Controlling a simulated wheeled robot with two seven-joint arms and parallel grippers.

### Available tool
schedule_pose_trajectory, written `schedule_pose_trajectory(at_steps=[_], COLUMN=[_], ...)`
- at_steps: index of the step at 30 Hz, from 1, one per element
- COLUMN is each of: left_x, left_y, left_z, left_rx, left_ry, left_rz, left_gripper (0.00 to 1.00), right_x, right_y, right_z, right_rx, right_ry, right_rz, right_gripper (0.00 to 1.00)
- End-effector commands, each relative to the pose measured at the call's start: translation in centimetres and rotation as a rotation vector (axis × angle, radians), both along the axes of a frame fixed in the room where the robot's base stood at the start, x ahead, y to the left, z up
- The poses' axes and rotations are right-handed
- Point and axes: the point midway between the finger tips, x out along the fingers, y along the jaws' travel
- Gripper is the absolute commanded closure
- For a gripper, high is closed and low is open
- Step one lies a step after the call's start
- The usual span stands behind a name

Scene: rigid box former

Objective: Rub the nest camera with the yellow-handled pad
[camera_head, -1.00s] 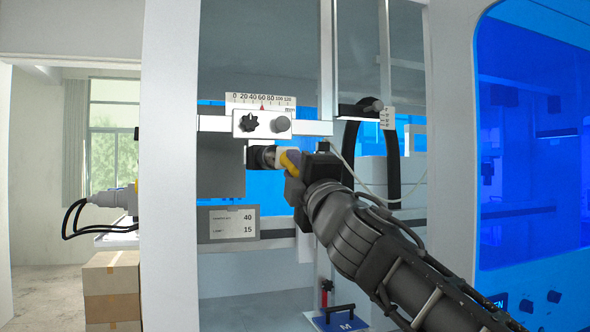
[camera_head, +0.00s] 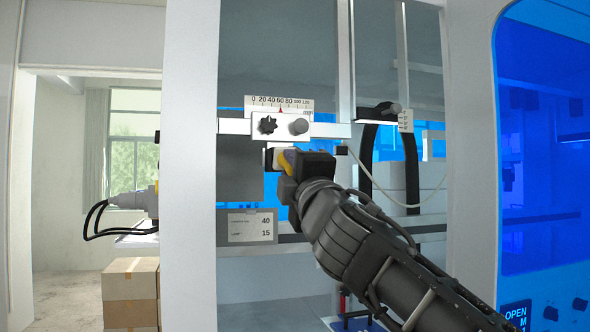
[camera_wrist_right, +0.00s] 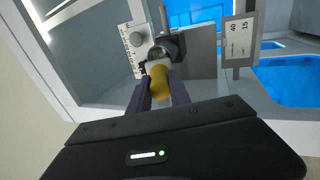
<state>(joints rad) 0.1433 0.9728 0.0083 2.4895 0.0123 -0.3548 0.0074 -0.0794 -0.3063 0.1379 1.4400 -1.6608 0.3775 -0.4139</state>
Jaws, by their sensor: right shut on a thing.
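My right gripper (camera_head: 288,172) is shut on the yellow handle (camera_head: 285,161) of a pad. The handle (camera_wrist_right: 160,84) sits between both fingers in the right wrist view. The white pad (camera_wrist_right: 159,66) points away from the gripper at a dark, round nest camera (camera_wrist_right: 168,45) on the machine. The pad's face is at or very near the camera; I cannot tell whether they touch. In the head view the gripper and pad mostly hide the camera. My left gripper is not in view.
A scale plate (camera_head: 279,103) and a bracket with two knobs (camera_head: 284,125) are just above the gripper. A grey panel with a label (camera_head: 250,227) is below left. A white post (camera_head: 190,170) stands left, and a blue-tinted door (camera_head: 545,150) right. A loose cable hangs behind my arm.

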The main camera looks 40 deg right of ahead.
Motion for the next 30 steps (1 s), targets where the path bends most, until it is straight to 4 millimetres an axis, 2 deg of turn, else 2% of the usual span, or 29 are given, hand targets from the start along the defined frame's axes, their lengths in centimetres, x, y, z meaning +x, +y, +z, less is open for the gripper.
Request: schedule_pose_trajectory(at_steps=[5,21,30], left_x=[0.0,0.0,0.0], left_y=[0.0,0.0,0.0], left_z=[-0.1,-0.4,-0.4], left_rx=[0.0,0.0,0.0], left_ry=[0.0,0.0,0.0], left_rz=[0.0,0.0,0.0], left_gripper=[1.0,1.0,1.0], right_x=[-0.5,-5.4,-5.7], right_y=[0.1,1.9,2.0], right_z=[0.0,0.0,-0.1], right_rx=[0.001,0.001,0.0], right_ry=[-0.001,-0.001,0.0], right_rz=[0.0,0.0,0.0], right_gripper=[1.0,1.0,1.0])
